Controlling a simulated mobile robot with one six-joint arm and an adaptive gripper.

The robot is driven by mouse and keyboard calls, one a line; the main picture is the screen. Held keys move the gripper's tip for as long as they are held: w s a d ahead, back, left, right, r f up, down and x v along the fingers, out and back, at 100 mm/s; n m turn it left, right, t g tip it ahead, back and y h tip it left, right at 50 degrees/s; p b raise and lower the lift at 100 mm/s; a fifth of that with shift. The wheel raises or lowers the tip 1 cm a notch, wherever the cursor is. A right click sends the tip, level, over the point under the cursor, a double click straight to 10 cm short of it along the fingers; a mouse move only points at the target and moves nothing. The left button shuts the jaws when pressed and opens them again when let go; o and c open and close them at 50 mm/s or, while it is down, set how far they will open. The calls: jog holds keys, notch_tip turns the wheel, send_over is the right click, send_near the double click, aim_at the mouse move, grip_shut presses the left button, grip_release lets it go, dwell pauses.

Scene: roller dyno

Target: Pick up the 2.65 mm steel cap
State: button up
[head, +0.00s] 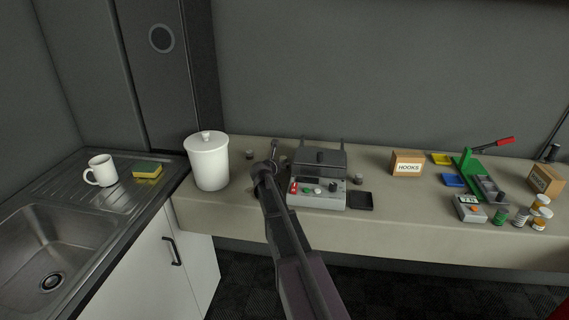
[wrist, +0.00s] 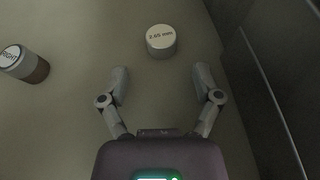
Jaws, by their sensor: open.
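The 2.65 mm steel cap (wrist: 161,41) is a short grey cylinder with a white label reading "2.65 mm" on its top. In the wrist view it stands upright on the bench, a little beyond the fingertips and roughly centred between them. My gripper (wrist: 160,78) is open and empty, with the fingers spread and apart from the cap. In the head view my gripper (head: 272,155) reaches over the bench between the white canister and the grey machine. Small caps show near it there, but their labels are too small to read.
Another labelled cylinder (wrist: 27,64) stands to the left in the wrist view. The grey machine (head: 318,190) is right of my arm and the white lidded canister (head: 208,163) left. A HOOKS box (head: 407,164) stands further right. Bare bench (wrist: 75,35) lies between the two cylinders.

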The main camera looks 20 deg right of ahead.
aim_at(282, 160)
jog(key=shift+w+d+f+b, duration=0.2)
jog(key=shift+w+d, duration=0.1)
jog(key=shift+d, duration=0.1)
jog(key=shift+w+d+f+b, duration=0.15)
jog(key=shift+w+d, duration=0.1)
jog(key=shift+d, duration=0.15)
jog(key=shift+w+d+r, duration=0.2)
jog(key=shift+w+d, duration=0.05)
jog(key=shift+d, duration=0.35)
jog(key=shift+w+a, duration=0.2)
jog(key=shift+w, duration=0.05)
jog(key=shift+a, duration=0.1)
jog(key=c, duration=1.1)
